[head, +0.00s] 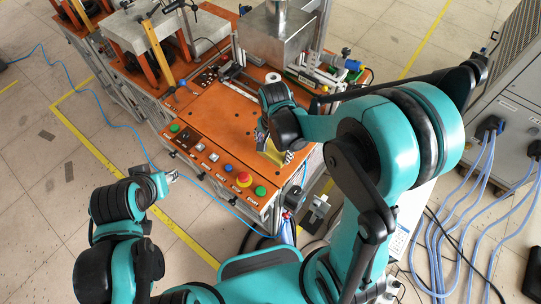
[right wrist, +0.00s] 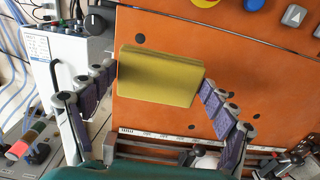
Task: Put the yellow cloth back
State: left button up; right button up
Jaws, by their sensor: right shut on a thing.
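The yellow cloth (right wrist: 159,76) looks like a folded, block-shaped pad in the right wrist view. My right gripper (right wrist: 160,80) is shut on it, one finger against each short side. In the head view the cloth (head: 272,153) shows as a small yellow patch, partly hidden by my right gripper (head: 275,147), over the right part of the orange table top (head: 215,140). I cannot tell whether the cloth touches the table top. My left gripper (head: 172,177) hangs over the floor left of the table, away from the cloth; its fingers are too small to judge.
A control panel with a yellow-and-red emergency stop (head: 244,180) and several buttons lines the table's front edge. A metal box (head: 272,42) and a white roll (head: 273,77) stand farther back. A grey cabinet (head: 500,120) with blue cables stands at the right.

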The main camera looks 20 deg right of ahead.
aim_at(270, 154)
jog(key=shift+w+a+f, duration=0.35)
jog(key=shift+w+f, duration=0.15)
jog(key=shift+w, duration=0.3)
jog(key=shift+f+b, duration=0.65)
jog(key=shift+f, duration=1.35)
jog(key=shift+f, duration=0.1)
jog(key=o, duration=0.9)
